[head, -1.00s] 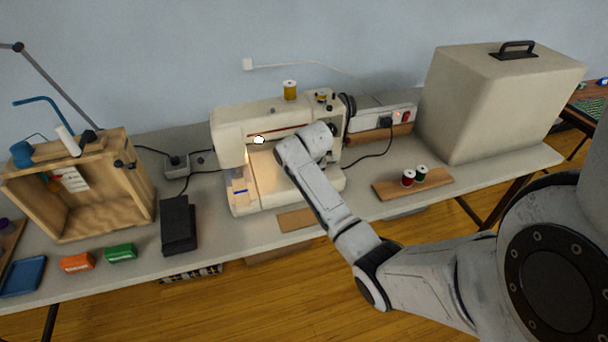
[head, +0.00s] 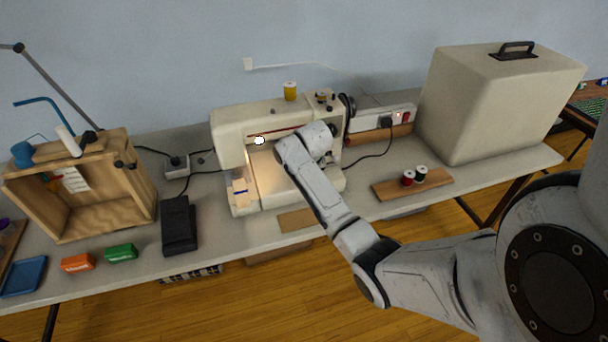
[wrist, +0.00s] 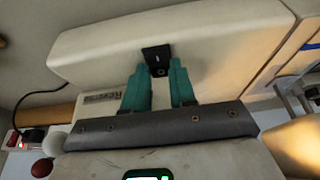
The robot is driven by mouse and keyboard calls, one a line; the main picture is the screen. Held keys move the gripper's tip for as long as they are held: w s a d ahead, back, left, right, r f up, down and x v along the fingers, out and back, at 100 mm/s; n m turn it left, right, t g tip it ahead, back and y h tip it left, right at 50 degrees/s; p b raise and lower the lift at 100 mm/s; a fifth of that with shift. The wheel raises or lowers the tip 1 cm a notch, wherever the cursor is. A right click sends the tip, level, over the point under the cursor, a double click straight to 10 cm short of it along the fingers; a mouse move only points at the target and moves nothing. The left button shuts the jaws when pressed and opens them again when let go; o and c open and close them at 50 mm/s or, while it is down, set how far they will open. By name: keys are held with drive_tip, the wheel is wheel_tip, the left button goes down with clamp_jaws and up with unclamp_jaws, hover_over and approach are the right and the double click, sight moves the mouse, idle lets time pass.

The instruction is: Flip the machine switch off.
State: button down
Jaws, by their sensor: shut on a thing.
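The cream sewing machine (head: 232,122) stands on the long table, with its bed lit by a warm glow on the left. Its black switch (wrist: 156,53) is on the cream housing in the wrist view. My gripper (wrist: 158,68) has its two teal fingertips at the switch, one on each side of its lower part, and is shut on it. The switch's setting cannot be read. In the head view my wrist is in front of the machine's right part and hides the switch and fingertips.
A yellow thread spool (head: 290,91) stands on top of the machine. A power strip (head: 402,113) and a big beige case (head: 490,100) are to the right. A board with spools (head: 438,183) is in front. A black pedal (head: 178,226) lies left.

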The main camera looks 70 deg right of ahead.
drive_tip(key=shift+w+d+r+g+y+p, duration=0.2)
drive_tip(key=shift+g+y+p, duration=0.15)
drive_tip(key=shift+p, duration=0.3)
drive_tip(key=shift+d+f+g+y, duration=0.1)
drive_tip(key=shift+f+g+y, duration=0.05)
drive_tip(key=shift+g+y, duration=0.4)
drive_tip(key=c, duration=0.9)
unclamp_jaws()
drive_tip(key=r, duration=0.7)
drive_tip(key=a+r, duration=0.1)
drive_tip(key=r, duration=0.2)
drive_tip(key=shift+s+r, duration=0.3)
drive_tip(key=shift+s, duration=0.1)
